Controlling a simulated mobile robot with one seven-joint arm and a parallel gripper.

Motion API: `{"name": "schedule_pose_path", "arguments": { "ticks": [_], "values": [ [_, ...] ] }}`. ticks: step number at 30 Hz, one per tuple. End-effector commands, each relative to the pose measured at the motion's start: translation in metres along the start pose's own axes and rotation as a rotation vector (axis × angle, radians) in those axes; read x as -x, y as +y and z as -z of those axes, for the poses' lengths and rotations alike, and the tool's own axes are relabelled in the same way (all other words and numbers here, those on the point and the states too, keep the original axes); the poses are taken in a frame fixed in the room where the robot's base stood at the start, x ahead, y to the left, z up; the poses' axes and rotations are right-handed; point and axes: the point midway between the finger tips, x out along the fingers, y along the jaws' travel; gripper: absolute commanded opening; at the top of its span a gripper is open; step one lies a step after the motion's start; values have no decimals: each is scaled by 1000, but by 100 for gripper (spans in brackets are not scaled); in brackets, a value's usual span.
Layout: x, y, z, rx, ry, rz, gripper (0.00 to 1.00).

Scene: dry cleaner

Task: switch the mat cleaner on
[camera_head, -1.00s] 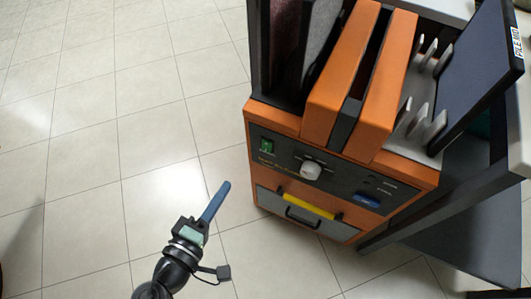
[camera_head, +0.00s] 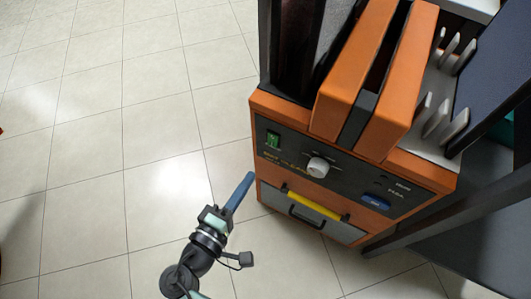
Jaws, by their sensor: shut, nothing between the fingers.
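The mat cleaner (camera_head: 265,104) is an orange machine with a dark front panel. The panel carries a green rocker switch (camera_head: 273,139) at its left, a white round knob (camera_head: 317,167) in the middle and a blue button (camera_head: 375,202) at its right. Small labels on the panel are too blurred to read. My gripper (camera_head: 248,178) has blue fingers and is shut and empty. It points up and right, in front of the machine's left side, below the green switch in the picture and apart from it.
A yellow bar (camera_head: 316,205) and a drawer with a dark handle (camera_head: 306,216) lie below the panel. Grey upright holders (camera_head: 445,100) and dark mats stand at the right. A dark frame leg (camera_head: 440,222) runs at the right.

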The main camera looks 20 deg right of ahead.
Motion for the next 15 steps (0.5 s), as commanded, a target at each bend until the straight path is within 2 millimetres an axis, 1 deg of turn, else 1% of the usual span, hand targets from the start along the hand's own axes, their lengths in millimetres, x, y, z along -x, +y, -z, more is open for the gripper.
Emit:
{"name": "schedule_pose_path", "arguments": {
  "ticks": [1, 6, 10, 15],
  "values": [
    [-13, -2, 0, -2, -5, -1, 0],
    [-48, -2, 0, -2, -4, 0, 0],
    [-70, -2, 0, 0, -3, 0, 0],
    [-85, -1, 0, -1, 0, 1, 0]
  ]
}}
